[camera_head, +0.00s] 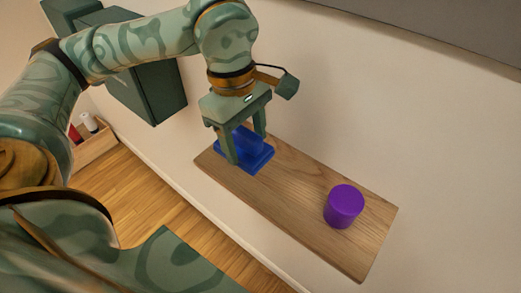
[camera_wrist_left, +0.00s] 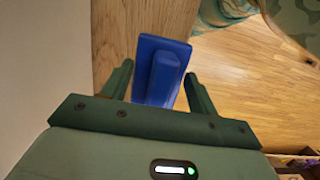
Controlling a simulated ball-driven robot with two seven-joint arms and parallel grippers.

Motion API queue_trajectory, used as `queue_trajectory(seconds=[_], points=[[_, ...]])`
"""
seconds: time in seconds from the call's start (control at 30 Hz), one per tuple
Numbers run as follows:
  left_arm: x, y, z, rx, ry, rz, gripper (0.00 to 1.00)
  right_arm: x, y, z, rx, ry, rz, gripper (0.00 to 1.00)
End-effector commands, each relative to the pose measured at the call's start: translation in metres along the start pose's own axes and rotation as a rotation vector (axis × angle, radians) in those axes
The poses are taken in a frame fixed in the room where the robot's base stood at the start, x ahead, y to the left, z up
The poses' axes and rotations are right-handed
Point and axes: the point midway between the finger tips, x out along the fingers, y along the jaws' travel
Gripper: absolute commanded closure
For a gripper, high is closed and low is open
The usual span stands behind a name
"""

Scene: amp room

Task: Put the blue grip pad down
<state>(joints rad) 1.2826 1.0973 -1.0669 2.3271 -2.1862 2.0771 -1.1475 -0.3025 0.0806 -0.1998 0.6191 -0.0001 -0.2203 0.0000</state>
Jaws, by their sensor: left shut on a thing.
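The blue grip pad (camera_head: 257,158) is a flat blue plate with a raised block on top. It is at the left end of a wooden shelf (camera_head: 290,197) in the head view; whether it touches the board is hard to tell. My left gripper (camera_head: 246,148) points down from above and is shut on the pad's raised block. In the left wrist view the pad (camera_wrist_left: 161,72) shows between the two fingers, with the wooden board behind it. My right gripper is not in view.
A purple cylinder (camera_head: 343,206) stands upright toward the right end of the shelf. Bare wood lies between it and the pad. A wall runs along the shelf's back. A dark green box (camera_head: 143,88) is on the wall at the left, and a wooden crate (camera_head: 95,146) with bottles is on the floor.

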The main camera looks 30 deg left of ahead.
Motion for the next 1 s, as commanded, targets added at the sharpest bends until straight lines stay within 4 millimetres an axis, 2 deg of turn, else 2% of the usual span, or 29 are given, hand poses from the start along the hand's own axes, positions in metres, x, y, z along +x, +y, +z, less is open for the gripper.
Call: queue_trajectory(seconds=[0.03,0.1,0.33,0.5,0.57,0.73,0.77,0.8,0.83,1.0], points=[[0.012,0.007,0.002,0.001,-0.002,-0.003,0.62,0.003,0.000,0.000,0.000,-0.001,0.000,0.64],[0.021,0.014,0.004,0.001,-0.001,-0.002,0.62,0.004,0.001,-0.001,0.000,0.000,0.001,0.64],[0.036,0.026,0.007,0.001,-0.002,0.000,0.62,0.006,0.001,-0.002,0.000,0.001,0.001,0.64],[0.061,0.028,0.004,-0.001,0.000,-0.002,0.62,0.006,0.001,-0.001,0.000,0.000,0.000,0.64],[0.064,0.028,0.004,0.000,0.000,0.000,0.65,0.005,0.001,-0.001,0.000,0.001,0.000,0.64],[0.065,0.028,0.004,0.000,0.000,0.002,0.65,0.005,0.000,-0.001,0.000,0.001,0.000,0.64],[0.065,0.028,0.004,0.000,0.000,0.001,0.32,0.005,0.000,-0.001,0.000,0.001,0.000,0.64],[0.065,0.028,0.004,0.000,0.000,0.001,0.21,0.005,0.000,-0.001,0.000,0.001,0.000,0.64],[0.065,0.028,0.004,0.000,0.000,0.001,0.19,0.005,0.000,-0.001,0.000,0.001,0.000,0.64],[0.065,0.028,0.004,0.000,0.000,0.002,0.19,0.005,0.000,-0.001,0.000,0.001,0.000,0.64]])
